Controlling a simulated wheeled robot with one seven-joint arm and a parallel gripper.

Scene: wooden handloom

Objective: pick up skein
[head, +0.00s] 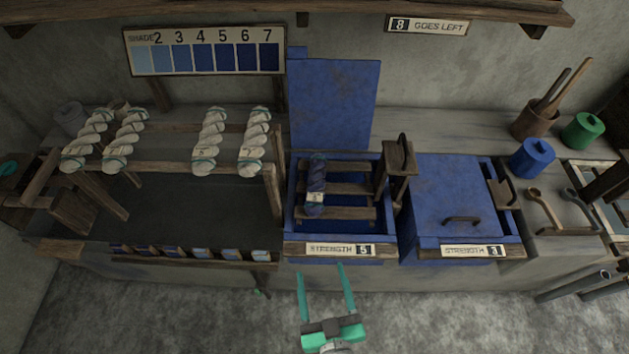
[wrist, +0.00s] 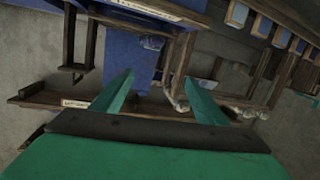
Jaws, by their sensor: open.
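A dark blue skein (head: 316,175) with a pale tag lies over the wooden slats in the open blue vat (head: 293,205), whose label reads STRENGTH 5. Several white skeins with teal ties hang on a wooden rack at the left: two at its left end (head: 125,140) and two nearer its right end (head: 254,142). My gripper (head: 321,270) is open and empty, in front of and below the open vat, apart from every skein. In the wrist view the gripper (wrist: 158,76) shows spread teal fingers with nothing between them. The pale skeins (wrist: 230,110) appear there beyond the right finger.
A second blue vat (head: 455,190), labelled STRENGTH 3, is covered by a lid with a handle. The open vat's lid (head: 333,105) stands upright behind it. A shade chart (head: 205,50) and a GOES LEFT sign (head: 427,25) hang on the wall. Blue and green pots stand at right.

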